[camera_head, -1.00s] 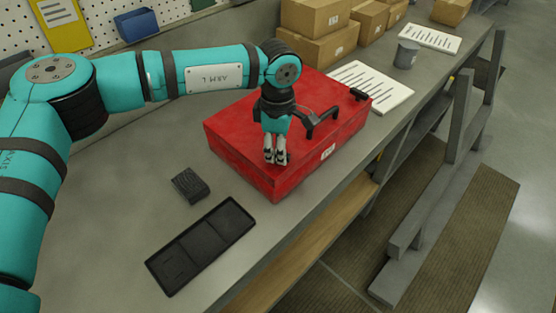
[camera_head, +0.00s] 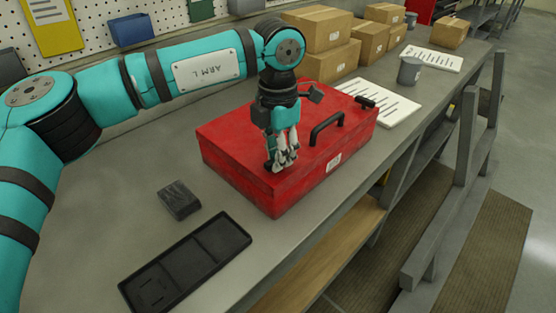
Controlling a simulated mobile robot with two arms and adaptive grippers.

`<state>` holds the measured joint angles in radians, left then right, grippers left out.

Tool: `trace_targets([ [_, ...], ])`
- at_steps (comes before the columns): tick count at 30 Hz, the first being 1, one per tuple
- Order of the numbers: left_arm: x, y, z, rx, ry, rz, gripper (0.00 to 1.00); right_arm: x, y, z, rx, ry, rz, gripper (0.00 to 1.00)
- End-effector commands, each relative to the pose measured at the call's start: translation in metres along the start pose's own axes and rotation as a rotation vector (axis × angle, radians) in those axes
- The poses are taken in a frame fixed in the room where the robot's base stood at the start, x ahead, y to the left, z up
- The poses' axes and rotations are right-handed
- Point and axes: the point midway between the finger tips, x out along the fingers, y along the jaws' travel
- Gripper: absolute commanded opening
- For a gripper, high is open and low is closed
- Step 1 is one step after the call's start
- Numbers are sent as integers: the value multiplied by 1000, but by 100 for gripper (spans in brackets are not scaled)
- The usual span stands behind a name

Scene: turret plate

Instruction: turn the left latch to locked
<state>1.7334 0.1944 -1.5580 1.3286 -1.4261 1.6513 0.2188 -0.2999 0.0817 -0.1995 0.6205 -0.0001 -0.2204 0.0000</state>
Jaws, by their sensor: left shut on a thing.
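A red case (camera_head: 235,150) lies on the grey bench, its lid down. A black handle (camera_head: 327,128) stands on its lid near the front edge. The right latch (camera_head: 366,101) is a small dark piece near the lid's right end. My left gripper (camera_head: 281,162) points down at the left part of the lid, near the front edge. Its fingers are close together, shut on the left latch, which they mostly hide. I cannot tell which way that latch points. My right gripper is not in view.
A black compartment tray (camera_head: 190,262) and a small dark block (camera_head: 179,200) lie on the bench in front of the case. A printed sheet (camera_head: 385,103), a grey cup (camera_head: 410,70) and cardboard boxes (camera_head: 325,58) stand behind and right.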

Motion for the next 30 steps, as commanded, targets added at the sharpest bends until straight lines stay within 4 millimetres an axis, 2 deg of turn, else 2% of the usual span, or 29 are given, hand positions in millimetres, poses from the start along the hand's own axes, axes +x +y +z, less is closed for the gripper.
trace_targets([
  [3,1,1,0,-62,-2,2,0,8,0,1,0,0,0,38],
  [11,0,1,0,-139,-1,2,0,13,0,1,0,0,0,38],
  [26,-1,1,0,-155,0,2,0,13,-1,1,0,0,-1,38],
  [27,-1,1,0,-155,-1,2,21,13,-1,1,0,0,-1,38],
  [30,-1,0,0,-155,0,1,34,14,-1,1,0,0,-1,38],
])
